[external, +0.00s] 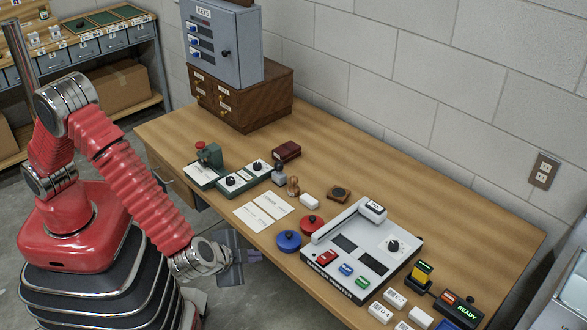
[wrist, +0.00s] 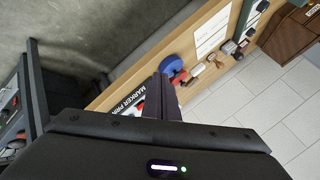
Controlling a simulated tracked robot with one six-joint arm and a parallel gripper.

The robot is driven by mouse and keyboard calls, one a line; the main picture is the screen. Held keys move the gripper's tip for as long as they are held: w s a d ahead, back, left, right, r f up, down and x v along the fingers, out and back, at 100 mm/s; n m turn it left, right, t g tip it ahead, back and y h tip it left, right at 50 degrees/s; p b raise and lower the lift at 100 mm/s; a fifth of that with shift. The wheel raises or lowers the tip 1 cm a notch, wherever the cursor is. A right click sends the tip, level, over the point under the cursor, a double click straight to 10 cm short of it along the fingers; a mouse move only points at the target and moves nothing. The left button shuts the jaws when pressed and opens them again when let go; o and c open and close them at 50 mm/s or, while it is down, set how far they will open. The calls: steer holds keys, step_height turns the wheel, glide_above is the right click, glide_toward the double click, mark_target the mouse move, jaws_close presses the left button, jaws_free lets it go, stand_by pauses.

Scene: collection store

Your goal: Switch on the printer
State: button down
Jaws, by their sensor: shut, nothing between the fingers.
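The printer (external: 390,262) is a light grey flat unit labelled MARKER PRINTER on the right part of the desk. It bears a red rocker switch (external: 327,257) at its front left, blue and green buttons, dark windows, a dial and a pale lever arm across the top. My gripper (external: 256,256) is shut and empty, off the desk's front edge, left of the printer and apart from it. In the wrist view my gripper's fingers (wrist: 166,92) cover much of the printer (wrist: 127,105); its red switch cannot be made out clearly there.
Stamps, paper cards and a key cabinet (external: 222,45) are further left. Bare desk lies behind the printer.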

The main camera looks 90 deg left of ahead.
steer(key=w+d+r+n+t, duration=0.1)
steer(key=w+r+n+t, duration=0.1)
steer(key=w+n, duration=0.2)
steer(key=w+d+r+n+t+y, duration=0.1)
steer(key=w+d+r+n+t, duration=0.1)
steer(key=w, duration=0.4)
steer(key=shift+w+r+n, duration=0.2)
steer(key=shift+r+n, duration=0.55)
steer(key=shift+n, duration=0.55)
glide_above(327, 257)
steer(key=s+d, duration=0.2)
steer(key=s, duration=0.1)
step_height(327, 257, down, 4)
step_height(327, 257, down, 3)
steer(key=shift+w+f, duration=0.1)
steer(key=shift+d+f, duration=0.15)
steer(key=shift+f, duration=0.35)
